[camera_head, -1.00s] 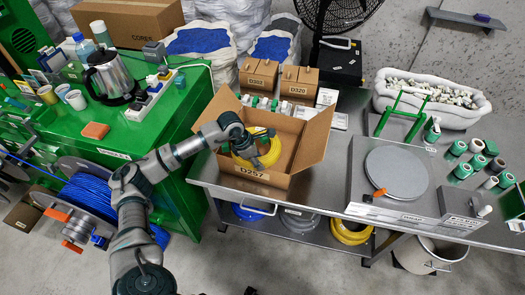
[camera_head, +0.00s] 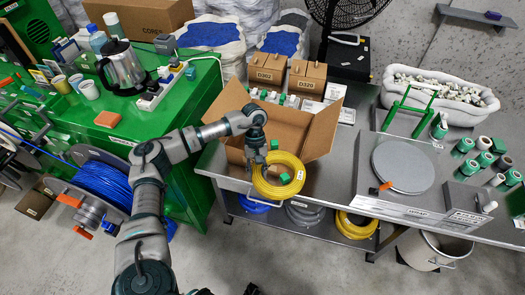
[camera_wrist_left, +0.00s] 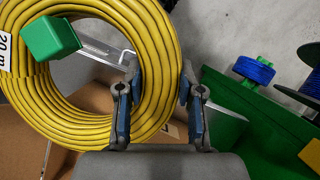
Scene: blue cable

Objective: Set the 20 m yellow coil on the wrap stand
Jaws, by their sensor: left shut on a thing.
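The yellow coil (camera_head: 268,190) hangs from my left gripper (camera_head: 257,157), over the front of the open cardboard box (camera_head: 314,135). In the left wrist view the gripper (camera_wrist_left: 160,82) is shut on one side of the coil (camera_wrist_left: 163,38), with one finger inside the ring and one outside. A green clip (camera_wrist_left: 50,38) and a "20 m" label (camera_wrist_left: 5,52) show on the coil. The round grey plate (camera_head: 402,167), on a metal base with a label that seems to read WRAP, is at the right of the bench. My right gripper is not in view.
A green frame (camera_head: 408,107) and a white tub (camera_head: 440,97) stand behind the plate. Several green-and-white rolls (camera_head: 467,168) stand right of it. Small brown boxes (camera_head: 306,77) are behind the open box. Coils lie on the lower shelf, including a yellow one (camera_head: 354,228).

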